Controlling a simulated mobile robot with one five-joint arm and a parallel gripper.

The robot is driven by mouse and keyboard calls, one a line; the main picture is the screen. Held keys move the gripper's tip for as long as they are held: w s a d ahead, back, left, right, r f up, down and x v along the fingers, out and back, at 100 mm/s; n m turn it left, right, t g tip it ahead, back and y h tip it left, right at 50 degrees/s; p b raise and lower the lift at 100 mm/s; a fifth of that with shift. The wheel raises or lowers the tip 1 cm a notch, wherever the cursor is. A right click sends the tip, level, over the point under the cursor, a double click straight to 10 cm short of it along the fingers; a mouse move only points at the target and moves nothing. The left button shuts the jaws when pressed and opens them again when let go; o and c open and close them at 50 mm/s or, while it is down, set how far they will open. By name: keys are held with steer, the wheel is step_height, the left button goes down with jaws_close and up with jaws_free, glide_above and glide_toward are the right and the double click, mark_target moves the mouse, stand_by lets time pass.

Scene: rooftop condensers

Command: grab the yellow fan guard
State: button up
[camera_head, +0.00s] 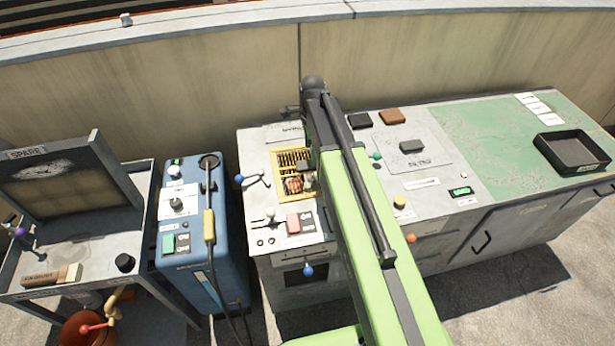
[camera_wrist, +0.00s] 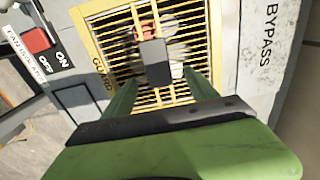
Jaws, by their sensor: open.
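The yellow fan guard (camera_head: 289,159) is a barred grille set in the top of the pale grey condenser unit. A reddish fan part shows through its bars, and my arm covers its right side. In the wrist view the guard (camera_wrist: 97,58) fills the upper middle, with a "GUARD" label on its left frame. A dark grey block (camera_wrist: 155,62) stands up over its bars. My gripper (camera_wrist: 160,92) is open, its two green fingers apart over the guard's near part, with the block between and beyond them. I cannot tell whether the fingers touch anything. In the head view my gripper is hidden.
A red switch (camera_head: 293,223) and a blue-knobbed lever (camera_head: 240,179) sit near the guard. Right are a green bench top (camera_head: 490,150) and a black tray (camera_head: 570,150). A blue machine (camera_head: 205,250) and a grey cart (camera_head: 80,260) stand left. A wall runs behind.

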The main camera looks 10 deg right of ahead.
mark_target(309, 164)
steer(key=f+b, duration=0.2)
steer(key=a+f+b, duration=0.1)
steer(key=f+b, duration=0.2)
steer(key=shift+s+f, duration=0.2)
steer(key=shift+r, duration=0.2)
jaws_close()
